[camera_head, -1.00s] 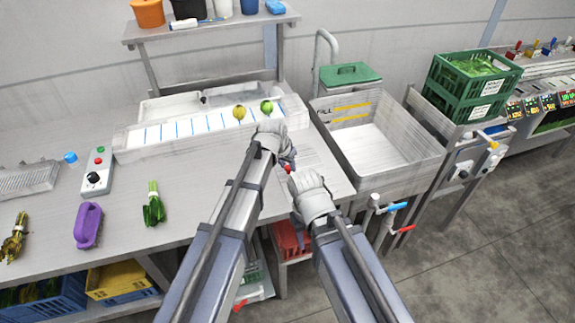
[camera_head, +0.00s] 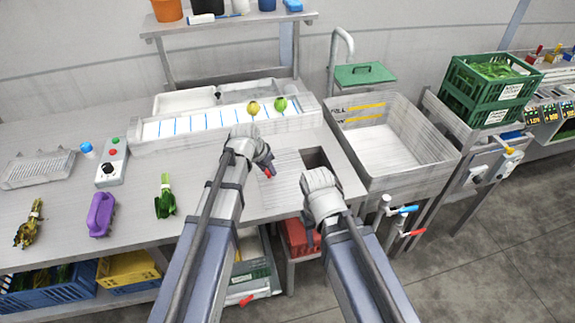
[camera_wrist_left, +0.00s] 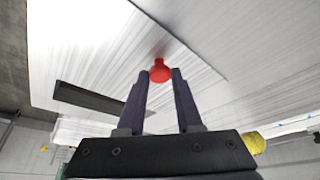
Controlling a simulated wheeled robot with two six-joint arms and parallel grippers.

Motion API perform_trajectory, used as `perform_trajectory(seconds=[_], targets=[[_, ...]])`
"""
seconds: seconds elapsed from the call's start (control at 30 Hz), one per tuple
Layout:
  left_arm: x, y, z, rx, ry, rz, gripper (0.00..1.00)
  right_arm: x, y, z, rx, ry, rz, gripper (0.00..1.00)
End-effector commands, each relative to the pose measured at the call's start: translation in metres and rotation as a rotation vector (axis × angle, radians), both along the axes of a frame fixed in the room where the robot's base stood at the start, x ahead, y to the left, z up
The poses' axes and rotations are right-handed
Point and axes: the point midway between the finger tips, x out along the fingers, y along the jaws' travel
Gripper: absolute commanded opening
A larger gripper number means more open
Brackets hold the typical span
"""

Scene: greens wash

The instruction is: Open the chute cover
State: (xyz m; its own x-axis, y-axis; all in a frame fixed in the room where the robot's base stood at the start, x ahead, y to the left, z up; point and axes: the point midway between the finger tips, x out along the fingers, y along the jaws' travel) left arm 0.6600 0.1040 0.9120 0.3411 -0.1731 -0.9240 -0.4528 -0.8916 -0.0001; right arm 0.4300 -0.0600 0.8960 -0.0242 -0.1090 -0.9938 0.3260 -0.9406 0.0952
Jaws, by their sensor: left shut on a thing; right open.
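The chute cover (camera_head: 285,190) is a flat grey metal plate in the worktop, with a red knob (camera_head: 268,173). My left gripper (camera_head: 266,165) is shut on the knob, which also shows between its fingertips in the left wrist view (camera_wrist_left: 159,72). A dark chute opening (camera_head: 315,157) shows to the right of the knob, partly uncovered; it is a dark strip in the left wrist view (camera_wrist_left: 92,101). My right gripper (camera_head: 318,180) is open and empty beside the opening, above the plate's right part. Its fingers are mostly hidden by its own hand.
A long white trough (camera_head: 150,138) with a yellow and a green round vegetable lies behind. A deep sink (camera_head: 385,145) stands to the right. Greens (camera_head: 165,203), a purple handled object (camera_head: 101,215) and a control box (camera_head: 112,165) are on the worktop at left.

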Motion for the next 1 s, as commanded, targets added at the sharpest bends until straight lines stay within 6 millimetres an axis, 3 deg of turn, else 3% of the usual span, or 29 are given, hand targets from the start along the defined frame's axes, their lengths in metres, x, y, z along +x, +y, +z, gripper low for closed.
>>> perform_trajectory(seconds=[0.13, 0.47, 0.5, 0.73, 1.0], targets=[[-0.006, 0.018, 0.0, 0.0, 0.0, 0.0, 0.0, 0.0, 0.0, 0.0, 0.0, 0.0, 0.0, 0.5], [-0.007, 0.02, 0.0, 0.0, 0.0, -0.002, 0.0, 0.0, 0.0, 0.0, 0.0, 0.0, 0.0, 0.5], [-0.007, 0.02, 0.0, 0.0, 0.0, -0.002, 0.36, 0.0, 0.0, 0.0, 0.0, 0.0, 0.0, 0.5], [-0.007, 0.02, 0.0, 0.0, 0.0, -0.001, 0.62, 0.0, 0.0, 0.0, 0.0, 0.0, 0.0, 0.5], [-0.007, 0.02, 0.0, 0.0, 0.0, -0.001, 0.64, 0.0, 0.0, 0.0, 0.0, 0.0, 0.0, 0.5]])
